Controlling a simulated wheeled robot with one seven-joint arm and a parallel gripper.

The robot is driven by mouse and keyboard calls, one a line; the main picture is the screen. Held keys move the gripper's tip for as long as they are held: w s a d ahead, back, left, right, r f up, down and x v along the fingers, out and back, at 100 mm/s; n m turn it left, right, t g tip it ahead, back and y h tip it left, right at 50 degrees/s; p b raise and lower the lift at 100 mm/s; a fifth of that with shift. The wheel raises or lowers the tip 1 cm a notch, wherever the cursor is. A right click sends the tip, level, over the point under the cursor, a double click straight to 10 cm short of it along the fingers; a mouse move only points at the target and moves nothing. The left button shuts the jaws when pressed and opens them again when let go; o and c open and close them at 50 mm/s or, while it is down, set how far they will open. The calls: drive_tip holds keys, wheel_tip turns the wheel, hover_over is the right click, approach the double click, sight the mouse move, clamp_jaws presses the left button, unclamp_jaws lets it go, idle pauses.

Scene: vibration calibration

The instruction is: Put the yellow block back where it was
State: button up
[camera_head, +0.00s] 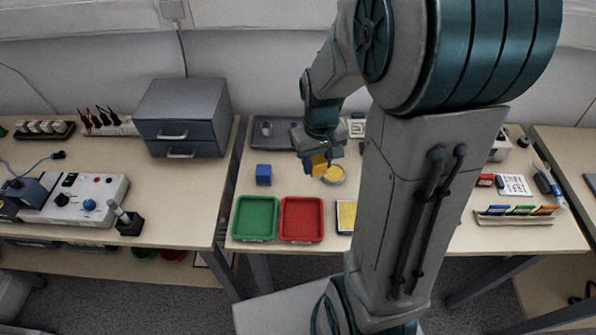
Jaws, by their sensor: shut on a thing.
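My gripper (318,156) is at the middle of the centre table, shut on the yellow block (319,166). The block seems held above the table top, though its height is hard to tell. A blue block (264,174) stands on the table to the left of my gripper.
A green tray (256,240) and a red tray (302,240) lie along the front edge. A yellow-faced pad (346,215) lies right of them, partly behind my arm. A grey drawer cabinet (184,117) stands on the left table. Bare table surrounds the blue block.

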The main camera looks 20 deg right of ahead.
sight(299, 181)
drive_tip(key=w+a+f, duration=0.3)
drive_tip(key=shift+w+a, duration=0.15)
drive_tip(key=shift+f+b, duration=0.3)
drive_tip(key=shift+f, duration=1.65)
drive_tip(key=shift+f, duration=0.1)
drive_tip(key=shift+f, duration=0.15)
drive_tip(key=o, duration=1)
drive_tip(key=shift+o, duration=0.2)
drive_tip(key=shift+r, duration=0.2)
